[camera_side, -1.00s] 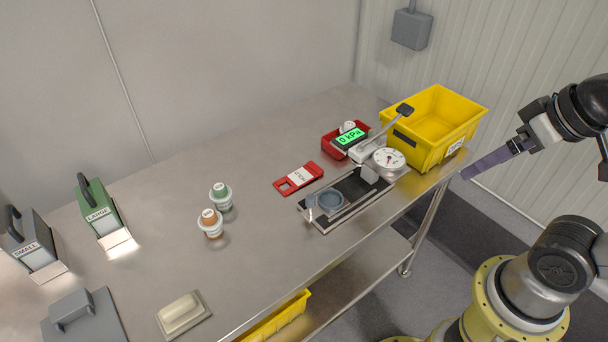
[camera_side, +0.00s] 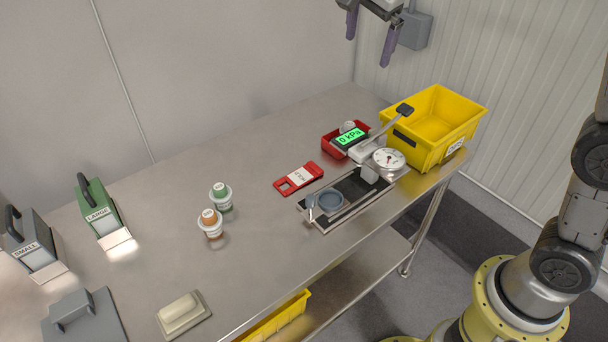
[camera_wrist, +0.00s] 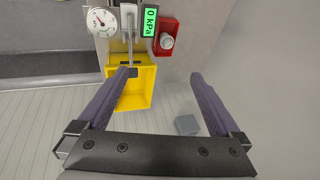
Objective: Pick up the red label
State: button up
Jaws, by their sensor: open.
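The red label (camera_side: 298,179), a flat tag with a cut-out at one end and a white panel reading HOLD, lies on the steel table in the side view. It is not in the wrist view. My gripper (camera_side: 369,42) is high above the far right of the table, well up and to the right of the label, with its purple fingers spread and nothing between them. In the wrist view my gripper (camera_wrist: 160,75) is also open and empty, with the yellow bin beyond its left finger.
Close to the label are a black-and-steel fixture (camera_side: 350,200) with a dial gauge (camera_side: 389,159), and a red tray (camera_side: 334,146) by a green display (camera_side: 349,137). A yellow bin (camera_side: 464,128) stands at the right end. Two small capped cups (camera_side: 211,224) stand left of the label.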

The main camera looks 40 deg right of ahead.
jog(key=w+a+f+m+g, duration=0.1)
jog(key=w+a+f, duration=0.2)
jog(key=w+f, duration=0.55)
jog(key=g+h, duration=0.2)
send_over(317, 165)
jog(key=a, duration=0.3)
jog(key=shift+n, duration=0.3)
notch_tip(317, 165, down, 24)
jog(key=shift+w+a+f, duration=0.1)
jog(key=shift+w, duration=0.05)
jog(key=shift+x, duration=3.05)
jog(key=shift+s+a, duration=0.1)
jog(key=shift+s, duration=0.15)
jog(key=c, duration=1.3)
jog(key=shift+o, duration=0.2)
